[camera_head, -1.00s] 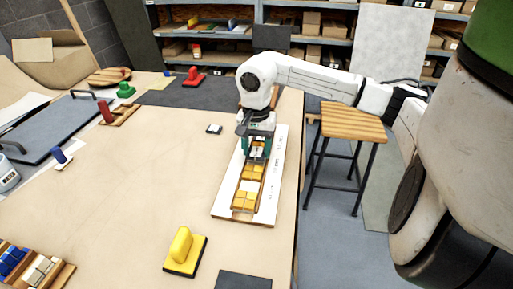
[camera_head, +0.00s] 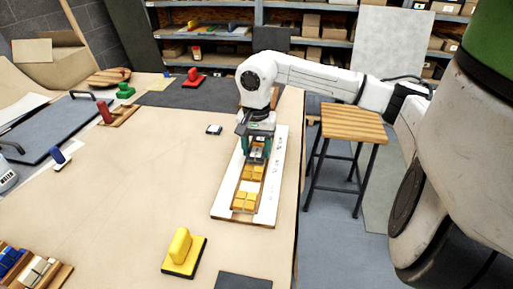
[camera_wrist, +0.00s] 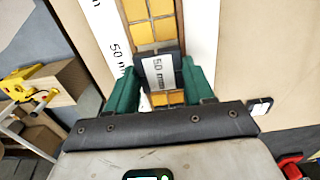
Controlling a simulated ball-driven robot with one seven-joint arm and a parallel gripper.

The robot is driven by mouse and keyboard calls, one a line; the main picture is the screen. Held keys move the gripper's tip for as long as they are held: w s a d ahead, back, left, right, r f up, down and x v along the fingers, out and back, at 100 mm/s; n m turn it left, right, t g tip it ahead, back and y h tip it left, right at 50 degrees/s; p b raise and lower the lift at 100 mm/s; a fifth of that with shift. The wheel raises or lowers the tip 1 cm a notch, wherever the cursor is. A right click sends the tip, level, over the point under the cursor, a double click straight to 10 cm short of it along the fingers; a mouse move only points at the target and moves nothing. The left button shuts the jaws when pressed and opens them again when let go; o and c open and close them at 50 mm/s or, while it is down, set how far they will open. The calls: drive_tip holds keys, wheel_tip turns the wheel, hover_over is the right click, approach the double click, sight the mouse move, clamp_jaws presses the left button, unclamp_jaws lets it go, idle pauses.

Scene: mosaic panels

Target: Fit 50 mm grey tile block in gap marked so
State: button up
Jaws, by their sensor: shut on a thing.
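My gripper (camera_wrist: 162,82) has green fingers shut on the sides of a dark grey block with a white "50 mm" label (camera_wrist: 158,72). In the head view, my gripper (camera_head: 257,150) is over the far part of a narrow wooden frame (camera_head: 235,208) on a white board (camera_head: 222,211). In the wrist view, yellow tiles (camera_wrist: 150,20) show above and below the block in the picture. I cannot tell whether the block touches the frame. The board carries "50 mm" print (camera_wrist: 120,58).
A small dark-and-white item (camera_head: 214,129) lies left of the board. A yellow-handled block (camera_head: 184,252) stands nearer, and a red one (camera_head: 194,78) is at the back. The table's right edge is close to the board, with a wooden stool (camera_head: 352,122) beyond. The table's middle is clear.

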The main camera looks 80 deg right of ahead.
sight(257, 152)
drive_tip(key=shift+f+b, duration=1.1)
drive_tip(key=shift+b, duration=0.05)
drive_tip(key=o, duration=1.2)
drive_tip(key=shift+c, duration=0.2)
wheel_tip(257, 152, up, 11)
drive_tip(key=shift+b, duration=0.3)
drive_tip(key=shift+f, duration=0.1)
